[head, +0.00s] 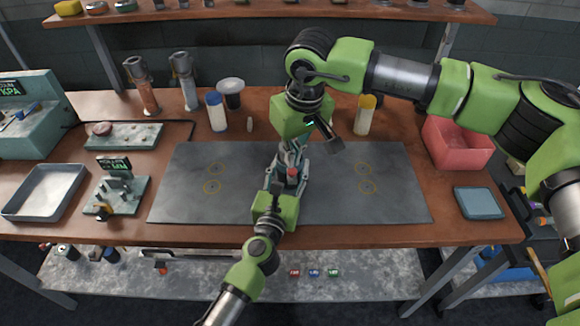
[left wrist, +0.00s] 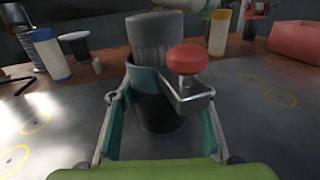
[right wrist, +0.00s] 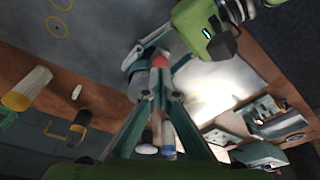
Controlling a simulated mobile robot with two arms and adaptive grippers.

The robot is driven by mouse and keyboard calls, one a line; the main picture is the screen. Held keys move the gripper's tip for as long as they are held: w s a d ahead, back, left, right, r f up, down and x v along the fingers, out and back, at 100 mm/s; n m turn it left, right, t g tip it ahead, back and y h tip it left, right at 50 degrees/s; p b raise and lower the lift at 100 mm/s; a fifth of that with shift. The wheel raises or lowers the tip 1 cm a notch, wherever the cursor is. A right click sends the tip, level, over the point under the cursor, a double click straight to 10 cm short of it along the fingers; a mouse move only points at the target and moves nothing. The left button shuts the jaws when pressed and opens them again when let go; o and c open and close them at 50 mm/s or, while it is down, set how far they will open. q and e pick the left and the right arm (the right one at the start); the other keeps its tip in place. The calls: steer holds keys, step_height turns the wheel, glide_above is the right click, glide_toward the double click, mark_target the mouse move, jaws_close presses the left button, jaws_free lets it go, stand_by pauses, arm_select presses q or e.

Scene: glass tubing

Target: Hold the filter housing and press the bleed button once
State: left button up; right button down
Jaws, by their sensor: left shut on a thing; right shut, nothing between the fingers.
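The filter housing (left wrist: 160,105) is a dark cylinder with a teal band and a grey top. It stands upright near the middle of the dark mat. Its red bleed button (left wrist: 187,59) sits on a small metal bracket at its side; the button also shows in the head view (head: 293,172). My left gripper (head: 282,183) is shut on the housing, with one finger on each side in the left wrist view. My right gripper (head: 289,158) is shut and empty, close above the housing. In the right wrist view its fingertips (right wrist: 160,80) appear beside the button; contact cannot be told.
The dark mat (head: 190,185) is otherwise clear. A blue-capped bottle (head: 216,112) and a yellow-capped bottle (head: 365,115) stand behind it. A metal tray (head: 45,192) and a gauge stand (head: 114,165) are at left. A red bin (head: 460,150) is at right.

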steer(key=shift+f, duration=0.15)
steer(key=shift+f, duration=1.15)
steer(key=shift+r, duration=0.8)
steer(key=shift+r, duration=0.1)
steer(key=shift+r, duration=2.9)
steer(key=shift+r, duration=0.1)
step_height(320, 180, up, 12)
glide_above(293, 171)
steer(key=s+d, duration=0.1)
steer(key=s, duration=0.1)
steer(key=shift+d+f, duration=0.1)
steer(key=shift+f, duration=0.1)
